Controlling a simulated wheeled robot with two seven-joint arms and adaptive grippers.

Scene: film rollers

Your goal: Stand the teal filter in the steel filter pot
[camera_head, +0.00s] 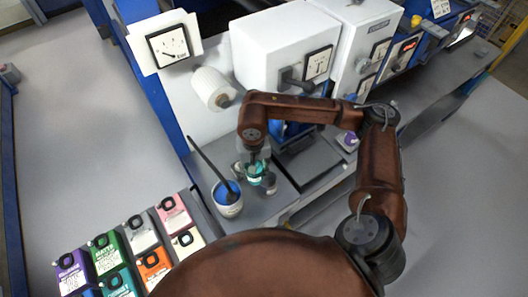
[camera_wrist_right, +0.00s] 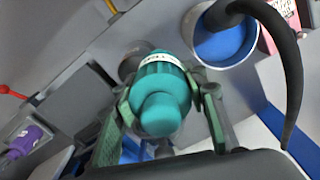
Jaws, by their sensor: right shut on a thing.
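My right gripper (camera_head: 256,174) is shut on the teal filter (camera_wrist_right: 163,90), with one finger on each side of it. In the head view the teal filter (camera_head: 257,178) shows between the fingers, over the grey bench. In the wrist view a dark, round metal thing (camera_wrist_right: 131,58), which looks like the steel filter pot, shows just beyond the filter, partly hidden by it. I cannot tell whether the filter touches it. My left gripper is not in view.
A white bucket (camera_head: 229,209) with blue inside and a long black handle stands close left of the gripper. Several coloured packs (camera_head: 113,250) lie at the lower left. A purple item (camera_head: 351,138) stands to the right. A paper roll (camera_head: 209,88) and white gauge cabinet (camera_head: 285,45) are behind.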

